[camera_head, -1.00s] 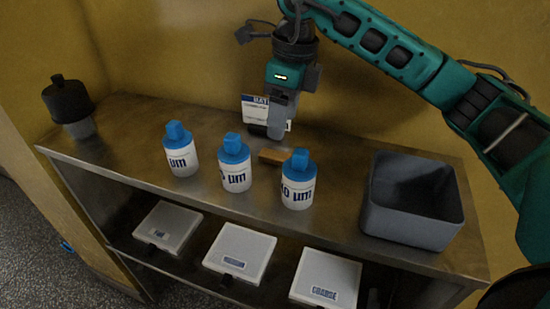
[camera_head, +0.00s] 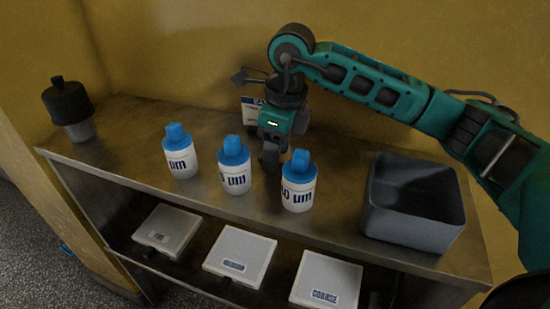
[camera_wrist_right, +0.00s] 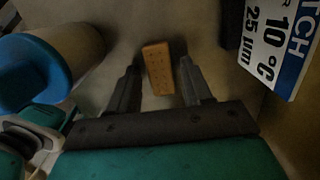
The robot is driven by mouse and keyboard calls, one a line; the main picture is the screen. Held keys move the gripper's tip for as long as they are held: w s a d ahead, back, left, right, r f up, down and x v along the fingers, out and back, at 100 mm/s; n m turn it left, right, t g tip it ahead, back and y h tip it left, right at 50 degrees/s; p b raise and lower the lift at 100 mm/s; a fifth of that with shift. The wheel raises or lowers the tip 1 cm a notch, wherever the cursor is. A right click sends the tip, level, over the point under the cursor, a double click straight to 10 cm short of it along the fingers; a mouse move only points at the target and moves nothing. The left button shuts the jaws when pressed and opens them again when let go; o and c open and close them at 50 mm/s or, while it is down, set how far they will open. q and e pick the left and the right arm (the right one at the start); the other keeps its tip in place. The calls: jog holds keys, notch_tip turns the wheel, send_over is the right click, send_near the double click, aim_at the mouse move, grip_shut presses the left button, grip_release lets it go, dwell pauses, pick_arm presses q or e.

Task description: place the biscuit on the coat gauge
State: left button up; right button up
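The biscuit (camera_wrist_right: 158,69) is a tan rectangle with small dots, lying on the shelf top in the right wrist view. My right gripper (camera_wrist_right: 160,85) is open, with one finger on each side of the biscuit and a gap to each. In the head view my right gripper (camera_head: 269,160) points down behind the blue-capped bottles and hides the biscuit. I cannot identify the coat gauge for sure; a dark block behind the gripper was partly visible earlier. My left gripper is not in view.
Three white bottles with blue caps, left (camera_head: 180,152), middle (camera_head: 235,165) and right (camera_head: 298,182), stand in front of the gripper. A batch card (camera_wrist_right: 278,45) stands behind. A grey bin (camera_head: 415,200) is at right, a dark-topped jar (camera_head: 70,108) at left. Labelled cases (camera_head: 240,254) lie below.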

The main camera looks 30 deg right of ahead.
jog(key=c, duration=0.7)
jog(key=shift+o, duration=0.2)
jog(key=shift+r, duration=0.1)
